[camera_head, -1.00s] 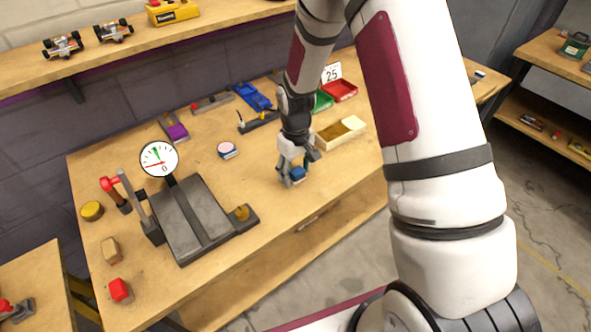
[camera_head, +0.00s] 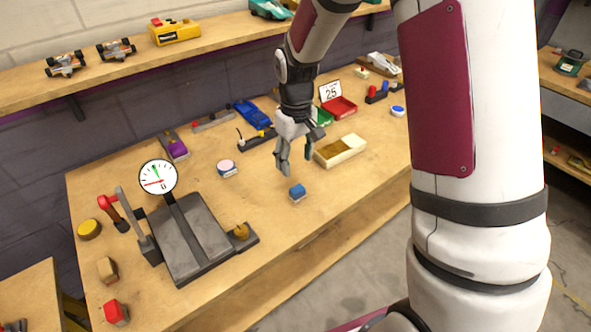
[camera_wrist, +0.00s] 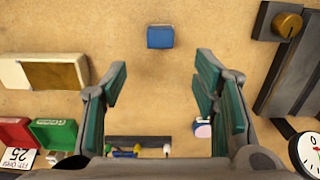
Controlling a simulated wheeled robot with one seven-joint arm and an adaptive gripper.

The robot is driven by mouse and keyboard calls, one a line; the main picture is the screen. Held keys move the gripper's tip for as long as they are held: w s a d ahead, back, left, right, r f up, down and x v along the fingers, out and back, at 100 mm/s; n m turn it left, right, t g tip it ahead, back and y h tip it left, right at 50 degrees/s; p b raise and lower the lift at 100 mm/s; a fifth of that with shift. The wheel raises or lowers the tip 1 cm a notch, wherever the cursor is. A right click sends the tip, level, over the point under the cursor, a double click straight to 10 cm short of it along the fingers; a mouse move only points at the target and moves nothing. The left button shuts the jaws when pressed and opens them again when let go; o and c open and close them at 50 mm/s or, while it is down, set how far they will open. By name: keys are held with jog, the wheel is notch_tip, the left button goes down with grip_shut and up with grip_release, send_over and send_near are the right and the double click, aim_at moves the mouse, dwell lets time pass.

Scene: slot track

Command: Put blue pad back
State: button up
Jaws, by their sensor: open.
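The blue pad (camera_head: 297,191) is a small blue block standing alone on the wooden table near its front edge. In the wrist view the blue pad (camera_wrist: 160,37) lies beyond my fingertips, centred between them and apart from both. My gripper (camera_head: 294,170) is open and empty, raised above the table just behind the pad. In the wrist view my gripper (camera_wrist: 160,78) shows its two green-lined fingers spread wide. A small dark rack (camera_head: 257,138) with several small items stands behind my gripper; the wrist view also shows this rack (camera_wrist: 140,143).
A cream box (camera_head: 340,150) stands right of my gripper, with red (camera_head: 340,107) and green bins behind it. A grey press-like device with a dial (camera_head: 158,177) stands at left. The table around the blue pad is clear.

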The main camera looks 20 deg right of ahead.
jog(key=s+r+m+t, duration=0.2)
jog(key=s+r, duration=0.9)
jog(key=r, duration=0.6)
jog(key=s+r+m+t, duration=0.1)
jog(key=s+r, duration=0.3)
jog(key=s, duration=1.1)
jog(key=shift+d+m+t, duration=0.25)
jog(key=shift+m+t, duration=0.05)
jog(key=shift+t, duration=0.6)
jog(key=shift+d, duration=0.15)
